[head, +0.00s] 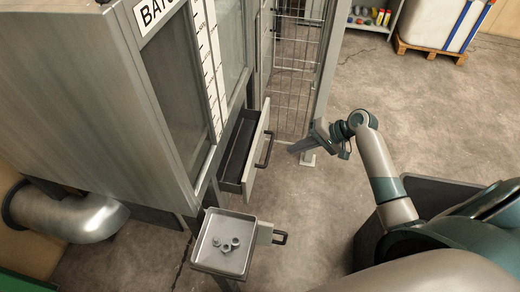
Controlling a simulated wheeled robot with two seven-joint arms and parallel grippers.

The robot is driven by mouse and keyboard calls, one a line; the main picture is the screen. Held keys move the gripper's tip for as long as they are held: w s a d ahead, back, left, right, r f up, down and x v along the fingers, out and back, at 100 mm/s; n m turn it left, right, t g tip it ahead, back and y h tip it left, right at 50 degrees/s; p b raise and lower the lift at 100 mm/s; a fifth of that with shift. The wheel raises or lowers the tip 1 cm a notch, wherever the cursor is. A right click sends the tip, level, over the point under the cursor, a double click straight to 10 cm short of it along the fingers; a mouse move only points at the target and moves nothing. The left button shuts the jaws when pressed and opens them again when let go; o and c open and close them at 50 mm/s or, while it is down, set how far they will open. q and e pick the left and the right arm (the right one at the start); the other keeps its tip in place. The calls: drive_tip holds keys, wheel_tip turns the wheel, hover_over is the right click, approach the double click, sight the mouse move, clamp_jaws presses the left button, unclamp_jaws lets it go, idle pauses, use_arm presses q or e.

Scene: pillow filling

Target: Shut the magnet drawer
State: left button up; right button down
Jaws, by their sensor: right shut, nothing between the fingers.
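A grey drawer (248,168) stands pulled out of the tall metal cabinet, with its dark inside showing. Its black bar handle (265,150) is on the front face, on the right. My right gripper (292,151) is shut and empty. In the picture it lies just right of this handle, with a small gap, fingers pointing left. Below, a square metal tray (199,256) holds several small metal nuts or fittings. A plate with a second black handle (281,238) sticks out at its right side. No label shows which one is the magnet drawer. My left gripper is not in view.
The tall cabinet (85,90) fills the left, with a bent metal duct (70,215) below it. A wire mesh panel (297,75) with a post stands behind the drawer. A shelf and a pallet (430,50) are at the back.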

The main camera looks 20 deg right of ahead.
drive_tip(key=p, duration=0.1)
approach(254, 158)
wheel_tip(254, 158, down, 3)
drive_tip(key=a, duration=0.1)
drive_tip(key=w+a, duration=0.1)
drive_tip(key=a+p, duration=0.1)
drive_tip(key=shift+w+a+r, duration=0.1)
drive_tip(key=shift+w+a, duration=0.1)
drive_tip(key=shift+w, duration=0.15)
drive_tip(key=shift+w+a, duration=0.1)
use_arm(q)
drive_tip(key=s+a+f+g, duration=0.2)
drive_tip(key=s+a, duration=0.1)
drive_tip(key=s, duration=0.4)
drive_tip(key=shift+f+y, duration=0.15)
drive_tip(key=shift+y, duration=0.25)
